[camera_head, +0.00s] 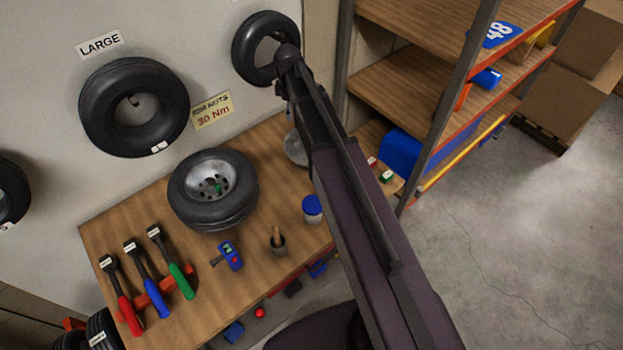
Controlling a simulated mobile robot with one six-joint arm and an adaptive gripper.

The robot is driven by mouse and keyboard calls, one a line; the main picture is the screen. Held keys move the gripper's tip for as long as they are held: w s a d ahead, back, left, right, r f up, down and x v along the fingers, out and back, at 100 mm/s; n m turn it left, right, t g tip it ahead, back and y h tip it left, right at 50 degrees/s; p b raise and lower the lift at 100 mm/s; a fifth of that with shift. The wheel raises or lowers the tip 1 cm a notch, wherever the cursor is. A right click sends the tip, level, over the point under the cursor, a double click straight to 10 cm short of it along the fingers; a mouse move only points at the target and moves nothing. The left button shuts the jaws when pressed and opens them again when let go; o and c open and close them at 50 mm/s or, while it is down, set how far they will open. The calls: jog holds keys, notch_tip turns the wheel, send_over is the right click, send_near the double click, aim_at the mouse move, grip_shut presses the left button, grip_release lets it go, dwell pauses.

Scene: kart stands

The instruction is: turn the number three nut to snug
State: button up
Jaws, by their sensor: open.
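A wheel with a black tyre (209,213) and a silver rim (204,176) lies on the wooden bench. A small green piece (218,188) shows at the rim's middle. Several dark spots ring the hub, too small to tell nuts from holes or to read numbers. Three labelled tools lie side by side at the bench's left, with a red handle (130,316), a blue handle (156,300) and a green handle (181,282). My arm crosses the view to the right of the wheel. I cannot make out my gripper or its fingertips.
The bench (190,318) also holds a blue device with a small display (231,255), a cup with a brush (278,242) and a blue-lidded jar (312,208). A yellow "30 Nm" sign (212,111) hangs on the wall. Shelves (420,88) stand right; open floor (510,260) lies beyond.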

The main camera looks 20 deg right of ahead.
jog(key=s+f+m+b, duration=0.5)
jog(key=s+m, duration=0.1)
jog(key=s, duration=0.4)
jog(key=s+f+m+b, duration=0.6)
jog(key=s+m, duration=0.1)
jog(key=s, duration=0.4)
jog(key=shift+s+d+b, duration=0.2)
jog(key=shift+s+b, duration=0.05)
jog(key=shift+b, duration=0.05)
jog(key=shift+d+f, duration=0.1)
dwell(1.2)
